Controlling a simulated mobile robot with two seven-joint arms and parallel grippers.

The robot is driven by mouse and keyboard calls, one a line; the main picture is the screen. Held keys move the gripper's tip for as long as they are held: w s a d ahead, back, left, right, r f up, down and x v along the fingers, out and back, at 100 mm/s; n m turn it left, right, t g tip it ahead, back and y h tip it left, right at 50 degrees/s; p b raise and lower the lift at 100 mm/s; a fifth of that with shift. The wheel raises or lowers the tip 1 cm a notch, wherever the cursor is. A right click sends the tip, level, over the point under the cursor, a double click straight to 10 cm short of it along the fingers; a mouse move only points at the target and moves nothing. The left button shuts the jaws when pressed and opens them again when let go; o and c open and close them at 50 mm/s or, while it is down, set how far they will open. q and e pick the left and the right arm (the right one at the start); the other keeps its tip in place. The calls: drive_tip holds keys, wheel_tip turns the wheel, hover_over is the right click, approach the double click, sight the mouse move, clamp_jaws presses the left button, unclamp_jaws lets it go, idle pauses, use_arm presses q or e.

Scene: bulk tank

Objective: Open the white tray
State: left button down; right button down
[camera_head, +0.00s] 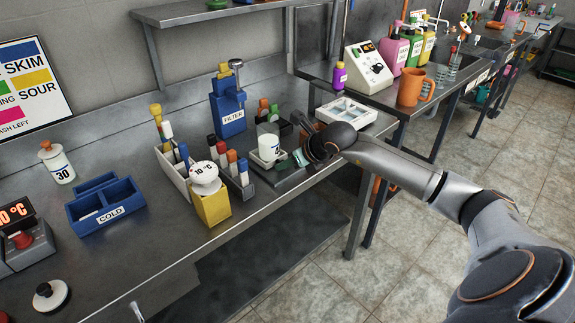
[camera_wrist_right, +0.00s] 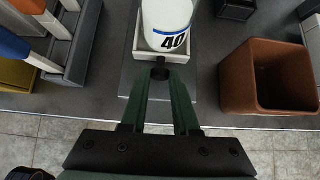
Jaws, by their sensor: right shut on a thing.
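The white tray (camera_wrist_right: 145,56) shows in the right wrist view as a small white open box on a dark slab. A dark round knob (camera_wrist_right: 160,73) sticks out from its front. A white jar marked 40 (camera_wrist_right: 167,18) stands in the tray; the jar (camera_head: 268,141) also shows in the head view. My right gripper (camera_wrist_right: 160,80) has its green fingers closed on the knob, and in the head view the gripper (camera_head: 303,156) is low beside the jar. The head view shows the tray poorly. My left gripper is not in view.
A brown open box (camera_wrist_right: 265,80) stands right of the tray in the wrist view. A rack of coloured-capped tubes (camera_head: 238,180) is left of the jar, with a yellow box (camera_head: 211,206) beside it.

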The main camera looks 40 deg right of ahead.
drive_tip(key=shift+s, duration=0.3)
drive_tip(key=c, duration=0.7)
unclamp_jaws()
drive_tip(key=shift+w, duration=0.1)
